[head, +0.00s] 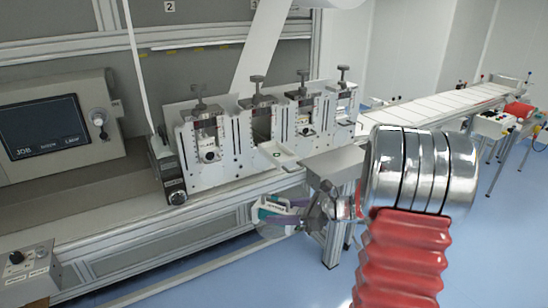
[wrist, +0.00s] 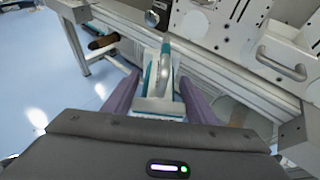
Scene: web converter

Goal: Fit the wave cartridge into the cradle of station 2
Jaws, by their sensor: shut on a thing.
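The wave cartridge (head: 270,211), white with teal edges, is held by my gripper (head: 288,208) in front of the machine. In the wrist view the white and teal cartridge (wrist: 160,78) lies between the purple fingers of my gripper (wrist: 158,95), which are shut on it. The cradle's inside is hard to make out.
A grey side table (head: 336,162) stands close behind my gripper. A control panel with a screen (head: 47,125) is at left, and a conveyor (head: 440,104) runs to the right. The wrist view shows a metal handle (wrist: 281,66) at right. Open blue floor lies at lower right.

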